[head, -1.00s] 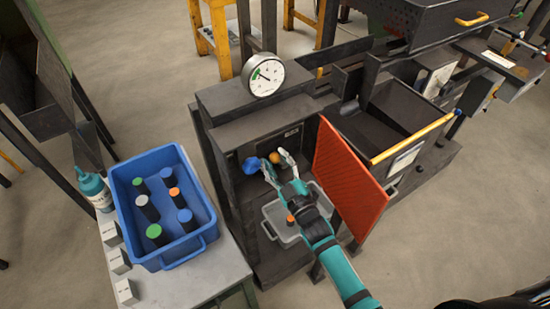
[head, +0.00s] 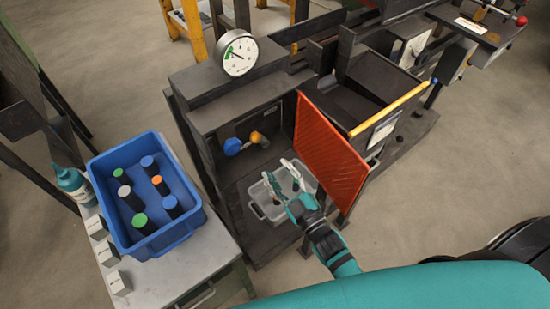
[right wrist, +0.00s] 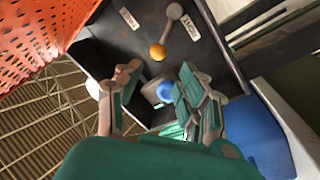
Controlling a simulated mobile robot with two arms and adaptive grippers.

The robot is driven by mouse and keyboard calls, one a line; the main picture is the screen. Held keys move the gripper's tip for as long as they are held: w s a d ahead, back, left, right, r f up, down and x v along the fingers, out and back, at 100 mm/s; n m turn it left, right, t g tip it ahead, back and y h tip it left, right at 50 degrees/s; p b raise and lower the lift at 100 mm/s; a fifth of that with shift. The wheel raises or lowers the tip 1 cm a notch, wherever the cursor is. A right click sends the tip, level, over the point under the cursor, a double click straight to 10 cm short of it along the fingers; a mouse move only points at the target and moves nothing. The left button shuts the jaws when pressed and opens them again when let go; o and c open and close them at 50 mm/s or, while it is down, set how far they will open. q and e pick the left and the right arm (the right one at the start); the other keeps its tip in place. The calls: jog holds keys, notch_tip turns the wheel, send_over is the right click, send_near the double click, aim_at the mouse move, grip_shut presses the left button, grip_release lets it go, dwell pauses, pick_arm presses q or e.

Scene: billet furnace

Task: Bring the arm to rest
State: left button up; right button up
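My right gripper (head: 284,176) is in front of the open dark cabinet (head: 215,122), over the grey bin (head: 260,211) inside it. Its fingers are spread with nothing between them, also in the right wrist view (right wrist: 160,95). A blue knob (head: 232,146) and an orange knob (head: 256,137) are on the cabinet's back wall, apart from the gripper. In the right wrist view the orange knob (right wrist: 158,52) and blue knob (right wrist: 165,92) show beyond the fingers. My left gripper is not in view.
The perforated red door (head: 330,140) stands open just right of my right gripper. A blue crate (head: 187,238) with several dark cylinders stands on a table at the left, beside a teal bottle (head: 73,186). A round gauge (head: 239,55) tops the cabinet.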

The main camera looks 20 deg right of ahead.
jog(key=s+d+f+m+g+h, duration=0.1)
jog(key=s+f+g, duration=0.2)
jog(key=f, duration=0.7)
jog(key=s+d+f+m+g+h, duration=0.1)
jog(key=s+f+m+g, duration=0.2)
jog(key=f, duration=0.6)
jog(key=s+d+f+g+h, duration=0.1)
jog(key=s+f+g, duration=0.25)
jog(key=f, duration=0.65)
jog(key=s+d+f+m+g, duration=0.1)
jog(key=s+d+f+g, duration=0.1)
jog(key=s+f, duration=0.3)
jog(key=s+d+f+m+g+h, duration=0.1)
jog(key=s+f, duration=0.5)
jog(key=s, duration=0.8)
jog(key=s+d+f+m+g+h, duration=0.1)
jog(key=s+d+f+g, duration=0.2)
jog(key=s, duration=0.6)
notch_tip(320, 180, down, 2)
jog(key=g, duration=0.2)
jog(key=shift+s+d+f+m+g, duration=0.15)
jog(key=shift+s+f+m+g, duration=0.05)
jog(key=shift+m+g, duration=0.15)
